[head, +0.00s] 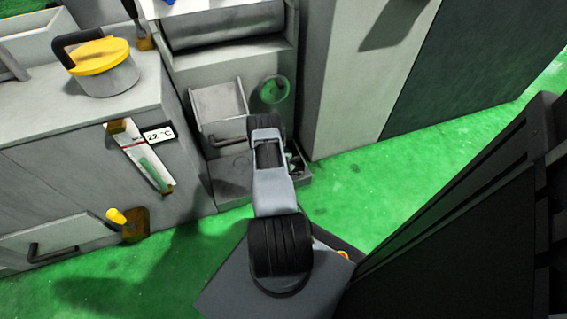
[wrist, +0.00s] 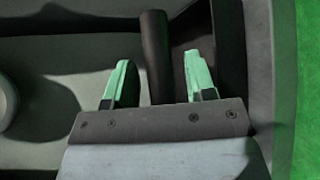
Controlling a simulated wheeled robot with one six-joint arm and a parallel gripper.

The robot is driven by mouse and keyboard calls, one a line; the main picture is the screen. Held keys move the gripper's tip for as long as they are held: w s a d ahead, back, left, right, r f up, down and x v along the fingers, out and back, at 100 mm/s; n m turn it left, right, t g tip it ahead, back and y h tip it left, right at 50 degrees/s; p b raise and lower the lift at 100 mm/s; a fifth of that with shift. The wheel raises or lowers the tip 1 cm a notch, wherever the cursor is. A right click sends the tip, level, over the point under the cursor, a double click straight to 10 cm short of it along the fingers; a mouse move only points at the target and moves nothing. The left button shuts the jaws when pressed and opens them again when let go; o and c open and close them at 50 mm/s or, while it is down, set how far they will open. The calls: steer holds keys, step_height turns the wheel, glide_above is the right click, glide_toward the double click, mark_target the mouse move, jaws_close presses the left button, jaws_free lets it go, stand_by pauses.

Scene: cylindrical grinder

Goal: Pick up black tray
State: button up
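In the wrist view my gripper (wrist: 159,60) is open, with its two green fingers apart. A dark bar (wrist: 156,40), which looks like a handle, lies between the fingers, with a gap on each side. I cannot tell how deep the fingers reach around it. In the head view a grey box-like tray (head: 217,100) with a dark front handle sits in the machine's recess, left of my arm. A lower, dark shallow tray (head: 230,188) lies beneath, partly hidden by my arm. Which of these is the black tray is unclear.
A grey cabinet (head: 60,170) with a yellow-topped round pot (head: 100,65) stands at the left. A green round part (head: 274,90) is beside the recess. A tall grey cabinet (head: 350,70) stands on the right. Green floor (head: 390,170) is clear at centre right.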

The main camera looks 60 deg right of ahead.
jaws_close()
steer(key=shift+r, duration=0.1)
stand_by(0.5)
